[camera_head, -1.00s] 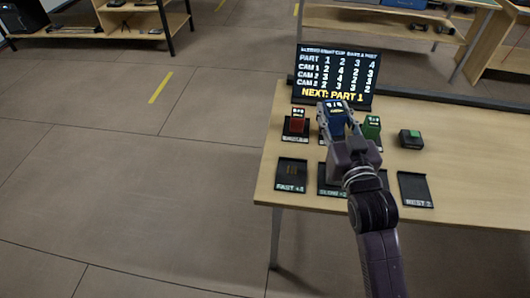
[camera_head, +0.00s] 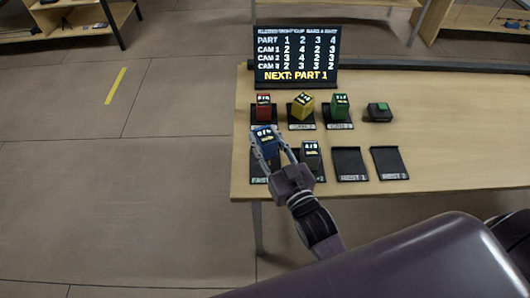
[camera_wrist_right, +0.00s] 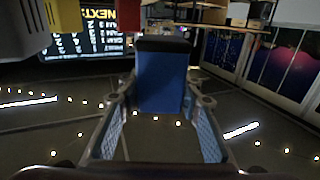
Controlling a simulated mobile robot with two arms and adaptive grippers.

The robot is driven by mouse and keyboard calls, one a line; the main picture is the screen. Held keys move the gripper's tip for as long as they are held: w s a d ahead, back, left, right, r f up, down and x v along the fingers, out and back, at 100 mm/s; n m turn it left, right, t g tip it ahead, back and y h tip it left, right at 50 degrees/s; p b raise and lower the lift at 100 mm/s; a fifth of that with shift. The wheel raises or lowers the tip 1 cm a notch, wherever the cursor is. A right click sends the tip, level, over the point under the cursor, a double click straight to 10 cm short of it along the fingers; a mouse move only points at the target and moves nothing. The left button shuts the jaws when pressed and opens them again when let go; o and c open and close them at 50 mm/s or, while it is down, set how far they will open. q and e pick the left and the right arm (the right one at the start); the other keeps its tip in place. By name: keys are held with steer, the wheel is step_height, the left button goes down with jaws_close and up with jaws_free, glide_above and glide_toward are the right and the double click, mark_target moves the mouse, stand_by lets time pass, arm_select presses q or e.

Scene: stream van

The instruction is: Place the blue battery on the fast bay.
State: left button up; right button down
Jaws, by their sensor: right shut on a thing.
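The blue battery (camera_head: 265,141) is between the fingers of my right gripper (camera_head: 274,146), which is shut on it. In the right wrist view the blue battery (camera_wrist_right: 160,80) stands between the two fingers (camera_wrist_right: 160,110). The fast bay (camera_head: 260,178) is the dark leftmost pad of the front row, partly hidden by the battery and gripper. The battery appears over the bay's back part, slightly tilted; I cannot tell whether it touches. My left gripper is not in view.
Red (camera_head: 263,101), yellow (camera_head: 302,106) and green (camera_head: 341,106) batteries stand on back-row pads. A dark battery (camera_head: 311,150) stands right of the gripper. Two rest pads (camera_head: 349,163) (camera_head: 389,163) are empty. A green-button box (camera_head: 379,112) and screen (camera_head: 297,57) stand behind.

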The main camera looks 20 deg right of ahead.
mark_target(266, 154)
steer(key=shift+f, duration=2.9)
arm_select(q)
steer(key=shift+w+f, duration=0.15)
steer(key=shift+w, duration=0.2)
arm_select(e)
steer(key=shift+f+b, duration=0.2)
steer(key=shift+b, duration=0.1)
steer(key=c, duration=1.4)
jaws_free()
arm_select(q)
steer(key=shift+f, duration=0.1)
